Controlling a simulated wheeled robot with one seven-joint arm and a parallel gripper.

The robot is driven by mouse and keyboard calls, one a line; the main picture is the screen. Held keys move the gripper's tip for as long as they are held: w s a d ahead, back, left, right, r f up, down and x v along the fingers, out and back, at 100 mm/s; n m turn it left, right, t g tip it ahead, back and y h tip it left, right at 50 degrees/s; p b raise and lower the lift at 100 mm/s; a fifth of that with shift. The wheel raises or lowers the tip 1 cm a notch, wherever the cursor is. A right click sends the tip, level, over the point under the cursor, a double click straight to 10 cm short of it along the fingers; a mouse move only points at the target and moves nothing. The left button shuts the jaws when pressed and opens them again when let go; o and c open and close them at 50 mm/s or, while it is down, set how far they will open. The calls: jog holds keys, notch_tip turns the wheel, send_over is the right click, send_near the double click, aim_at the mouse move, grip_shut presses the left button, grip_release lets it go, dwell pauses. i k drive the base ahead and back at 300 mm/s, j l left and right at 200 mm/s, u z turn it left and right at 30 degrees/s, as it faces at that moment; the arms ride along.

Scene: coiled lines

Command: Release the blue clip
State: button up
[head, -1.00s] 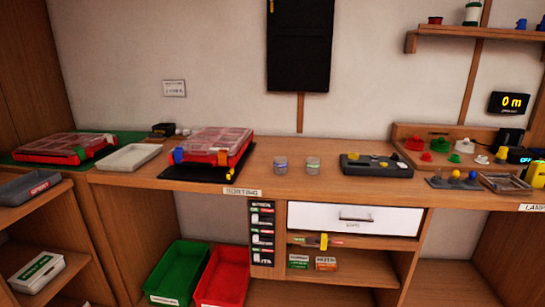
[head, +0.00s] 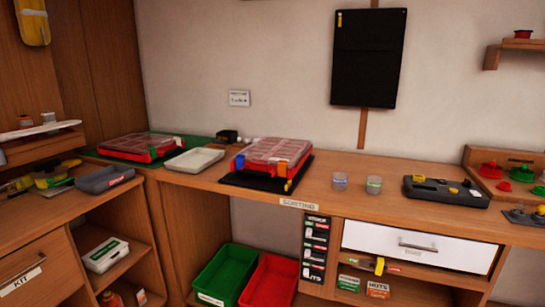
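The blue clip (head: 239,161) is on the front left of a red case with a clear lid (head: 274,151). The case sits on a black mat (head: 258,183) on the wooden bench. An orange clip (head: 281,168) is at the front right of the same case. The lid looks closed. Whether the blue clip is fastened is too small to tell. My gripper is not in view.
Another red case (head: 138,147) lies farther left on a green mat, beside a pale tray (head: 195,161). Two small jars (head: 340,181) (head: 374,185) stand right of the mat. Green (head: 222,275) and red (head: 268,282) bins are below the bench.

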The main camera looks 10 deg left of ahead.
aim_at(240, 164)
jog(key=i+u, duration=0.25)
jog(key=i, duration=0.25)
jog(key=i+l+u, duration=0.2)
jog(key=i, duration=0.35)
jog(key=i+l+u, duration=0.1)
jog(key=i+u, duration=0.15)
jog(key=i, duration=0.25)
